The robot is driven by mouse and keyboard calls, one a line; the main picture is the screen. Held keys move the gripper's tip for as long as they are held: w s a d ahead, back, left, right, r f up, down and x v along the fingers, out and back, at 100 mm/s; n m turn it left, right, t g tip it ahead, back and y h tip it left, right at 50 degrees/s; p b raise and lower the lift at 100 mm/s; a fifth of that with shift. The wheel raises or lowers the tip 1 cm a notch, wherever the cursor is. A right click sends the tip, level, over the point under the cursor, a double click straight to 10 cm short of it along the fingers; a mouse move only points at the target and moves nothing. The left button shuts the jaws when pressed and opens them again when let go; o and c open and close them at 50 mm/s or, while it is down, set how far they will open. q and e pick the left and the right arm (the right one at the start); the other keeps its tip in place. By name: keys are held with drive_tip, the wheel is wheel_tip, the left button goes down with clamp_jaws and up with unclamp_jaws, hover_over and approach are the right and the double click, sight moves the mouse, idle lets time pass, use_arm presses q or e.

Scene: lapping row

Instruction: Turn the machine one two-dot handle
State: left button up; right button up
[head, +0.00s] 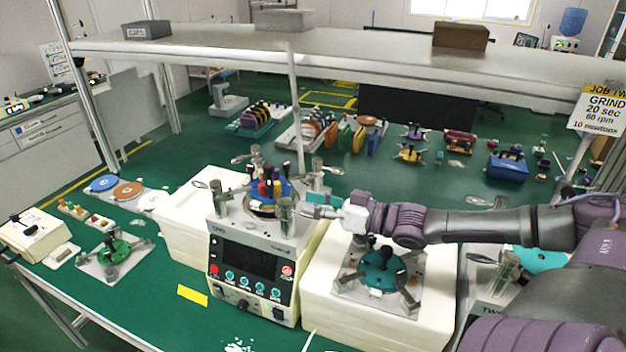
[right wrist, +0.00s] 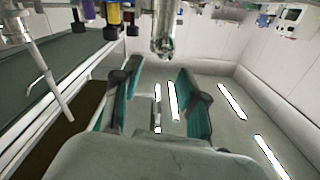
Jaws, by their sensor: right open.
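Machine one (head: 252,262), a white unit with a dark panel and several buttons, stands mid-bench. Grey cylindrical posts stand around its blue carrier disc; small levers show on the left post (head: 221,196), back post (head: 254,162) and right post (head: 317,174). The dots are too small to read, so I cannot tell which handle has two. My right gripper (head: 318,205) reaches in from the right, just right of the front post (head: 285,214). In the right wrist view its teal fingers (right wrist: 160,100) are apart and empty, with a metal post (right wrist: 163,35) beyond them. My left gripper is out of view.
A white block (head: 385,315) with a teal disc fixture stands right of the machine, under my right arm. A shelf (head: 360,50) on uprights crosses above the bench. A green fixture (head: 113,250) and yellow note (head: 193,295) lie left.

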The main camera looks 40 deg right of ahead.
drive_tip(key=shift+r, duration=3.25)
